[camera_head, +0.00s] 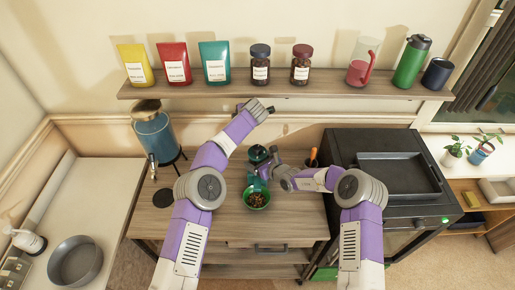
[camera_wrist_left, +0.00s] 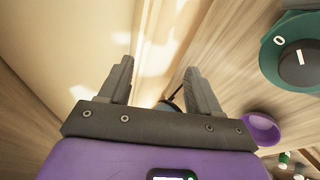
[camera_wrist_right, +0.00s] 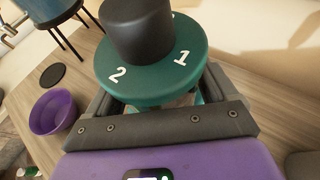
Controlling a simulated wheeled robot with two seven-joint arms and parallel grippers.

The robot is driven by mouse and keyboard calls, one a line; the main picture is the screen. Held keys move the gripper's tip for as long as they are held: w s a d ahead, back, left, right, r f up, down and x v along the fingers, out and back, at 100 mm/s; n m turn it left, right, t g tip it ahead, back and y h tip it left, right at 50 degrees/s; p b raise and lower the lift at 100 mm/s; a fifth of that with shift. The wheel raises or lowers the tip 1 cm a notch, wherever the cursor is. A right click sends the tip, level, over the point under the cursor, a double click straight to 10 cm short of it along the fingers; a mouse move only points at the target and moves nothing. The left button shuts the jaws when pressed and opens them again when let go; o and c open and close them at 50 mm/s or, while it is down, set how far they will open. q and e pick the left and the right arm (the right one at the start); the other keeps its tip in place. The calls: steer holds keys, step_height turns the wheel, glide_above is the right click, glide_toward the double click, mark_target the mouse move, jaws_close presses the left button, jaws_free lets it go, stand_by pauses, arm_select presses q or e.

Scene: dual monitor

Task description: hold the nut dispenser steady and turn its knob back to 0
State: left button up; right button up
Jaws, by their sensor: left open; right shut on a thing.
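The nut dispenser (camera_head: 258,154) stands upright on the wooden cabinet. It has a green dial (camera_wrist_right: 150,82) and a black knob (camera_wrist_right: 138,28) on top. The right wrist view shows 2 and 1 on the dial. In the left wrist view the dial (camera_wrist_left: 272,62) shows 0, and the knob (camera_wrist_left: 300,72) bears a white line; I cannot tell exactly where it points. My right gripper (camera_wrist_right: 160,98) is shut around the dispenser's body below the dial. My left gripper (camera_head: 265,110) is open and empty, raised beyond the dispenser near the wall; its fingers (camera_wrist_left: 158,80) show spread.
A purple bowl (camera_wrist_right: 52,113) and black disc (camera_wrist_right: 52,76) lie nearby. A blue tank (camera_head: 155,135) stands left, a black oven (camera_head: 385,145) right. The loaded wall shelf (camera_head: 220,90) is close above my left gripper.

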arm_select(q)
steer(key=w+a+f+n+t+h, duration=0.1)
steer(key=w+a+f+n, duration=0.2)
steer(key=a+f+n, duration=0.3)
steer(key=m+g+h, duration=0.1)
steer(key=m+h, duration=0.1)
steer(key=h, duration=1.6)
glide_toward(257, 147)
steer(key=x, duration=1)
steer(key=shift+f, duration=0.3)
steer(key=c, duration=0.9)
steer(key=shift+t, duration=0.3)
steer(key=shift+c, duration=0.2)
